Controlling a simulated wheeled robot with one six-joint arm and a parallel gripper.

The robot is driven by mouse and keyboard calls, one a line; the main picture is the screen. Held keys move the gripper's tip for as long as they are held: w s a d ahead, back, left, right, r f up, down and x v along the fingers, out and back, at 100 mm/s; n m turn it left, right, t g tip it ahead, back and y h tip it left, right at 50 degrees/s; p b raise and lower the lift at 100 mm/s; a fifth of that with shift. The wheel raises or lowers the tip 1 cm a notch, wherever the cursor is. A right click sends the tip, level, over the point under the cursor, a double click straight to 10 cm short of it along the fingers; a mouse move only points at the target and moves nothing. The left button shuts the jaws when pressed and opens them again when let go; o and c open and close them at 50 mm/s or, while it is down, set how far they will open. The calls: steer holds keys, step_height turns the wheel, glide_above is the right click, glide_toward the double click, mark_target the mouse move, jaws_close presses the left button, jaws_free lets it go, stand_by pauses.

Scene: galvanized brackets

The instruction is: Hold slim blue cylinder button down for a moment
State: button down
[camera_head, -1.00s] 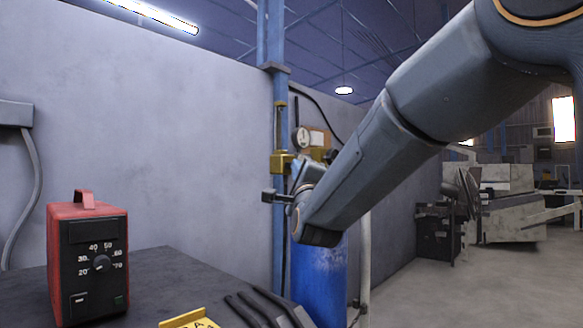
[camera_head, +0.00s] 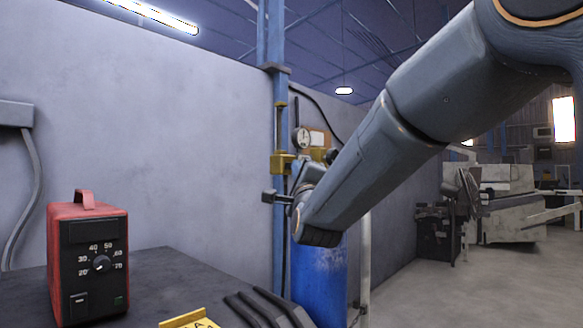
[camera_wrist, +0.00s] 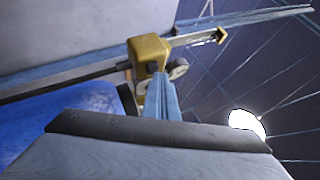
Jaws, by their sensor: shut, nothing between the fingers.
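The slim blue cylinder (camera_head: 321,280) stands upright by the wall, behind the end of my arm in the head view. It is a blue shape at the left of the wrist view (camera_wrist: 65,118). A yellow valve block (camera_head: 281,164) sits near its top; the block also shows in the wrist view (camera_wrist: 149,50). My gripper (camera_wrist: 161,78) is shut, with nothing between its pale blue fingers. Its fingers point toward the yellow block and overlap its lower edge in the wrist view; I cannot tell if they touch. I cannot make out the button clearly.
A round gauge (camera_head: 302,138) is close beside the yellow block. A blue post (camera_head: 277,100) rises along the wall. Open floor lies at right.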

steer(key=shift+s+d, duration=0.1)
stand_by(0.3)
steer(key=shift+s+d+b, duration=0.45)
steer(key=shift+d+b, duration=0.15)
steer(key=shift+s+d+b, duration=0.55)
steer(key=shift+s+d, duration=0.25)
steer(key=shift+d, duration=0.2)
steer(key=shift+s+d+b, duration=0.55)
steer(key=shift+s+d, duration=0.2)
steer(key=shift+d, duration=0.25)
